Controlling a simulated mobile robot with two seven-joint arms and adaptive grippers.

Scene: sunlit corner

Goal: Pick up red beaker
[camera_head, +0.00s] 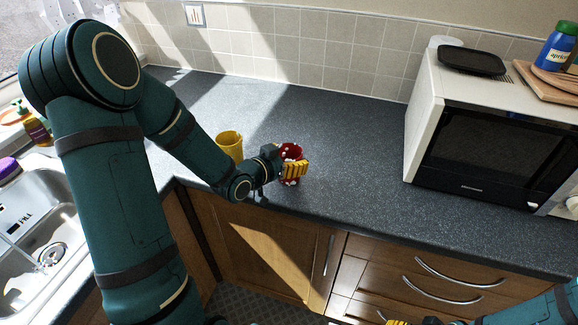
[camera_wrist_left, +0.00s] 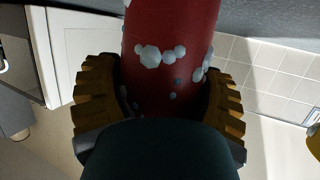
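The red beaker (camera_head: 291,151) with pale spots stands upright near the front edge of the dark counter. My left gripper (camera_head: 293,169) is at the beaker, with one yellow finger across its front side. In the left wrist view the red beaker (camera_wrist_left: 170,45) fills the space between the two yellow fingers of the left gripper (camera_wrist_left: 163,92), which lie close against both sides with no clear gap. Whether its base touches the counter is hard to tell. My right gripper (camera_head: 405,322) shows only as a yellow bit at the bottom edge.
A yellow cup (camera_head: 229,144) stands just left of the beaker, close to my left forearm. A microwave (camera_head: 490,145) stands at right, with a black tray (camera_head: 471,61) on top. A sink (camera_head: 40,215) is at left. The counter (camera_head: 345,120) between beaker and microwave is clear.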

